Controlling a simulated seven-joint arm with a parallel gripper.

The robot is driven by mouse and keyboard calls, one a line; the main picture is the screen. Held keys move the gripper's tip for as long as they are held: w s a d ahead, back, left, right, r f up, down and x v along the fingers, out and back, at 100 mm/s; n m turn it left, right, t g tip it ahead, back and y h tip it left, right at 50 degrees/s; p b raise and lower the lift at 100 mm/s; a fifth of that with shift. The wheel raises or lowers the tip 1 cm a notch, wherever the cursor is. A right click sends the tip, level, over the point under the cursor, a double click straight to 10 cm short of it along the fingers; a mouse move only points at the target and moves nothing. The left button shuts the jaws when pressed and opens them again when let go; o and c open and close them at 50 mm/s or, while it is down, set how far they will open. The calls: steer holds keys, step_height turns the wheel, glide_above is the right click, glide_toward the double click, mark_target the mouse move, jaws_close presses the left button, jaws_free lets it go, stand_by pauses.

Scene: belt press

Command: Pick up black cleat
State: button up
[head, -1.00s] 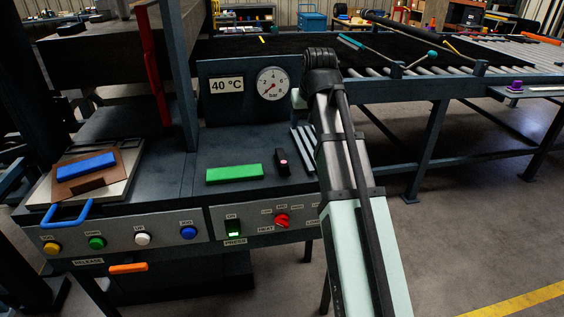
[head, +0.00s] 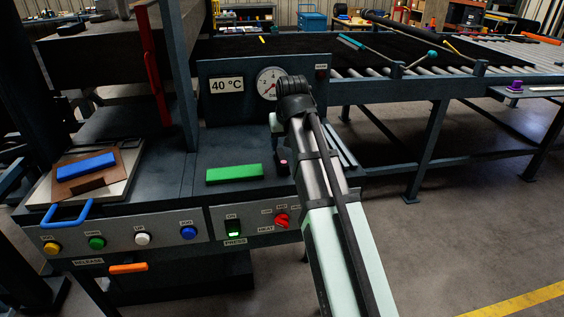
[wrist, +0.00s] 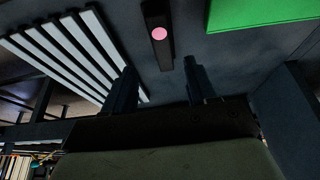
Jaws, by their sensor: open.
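The black cleat (head: 283,162) is a small dark block with a pink dot, lying on the dark bench top to the right of the green block; my arm partly covers it in the head view. In the wrist view the black cleat (wrist: 157,45) lies beyond and between my fingertips, its near end close to the gap. My gripper (wrist: 160,80) is open, one finger to each side of the cleat's line, and nothing is between the fingers. In the head view the fingers are hidden behind my arm.
A green block (head: 235,174) lies left of the cleat. A rack of pale bars (wrist: 72,45) is beside it on the other side. A gauge panel (head: 226,112) stands behind. A blue block (head: 86,165) lies on a brown piece at the left. Knobs and buttons line the front panel.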

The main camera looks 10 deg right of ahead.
mark_target(282, 157)
steer(key=shift+a+x, duration=0.15)
steer(key=shift+x, duration=1.35)
steer(key=shift+a+x, duration=0.1)
steer(key=shift+x, duration=1.4)
steer(key=shift+f, duration=0.25)
jaws_close()
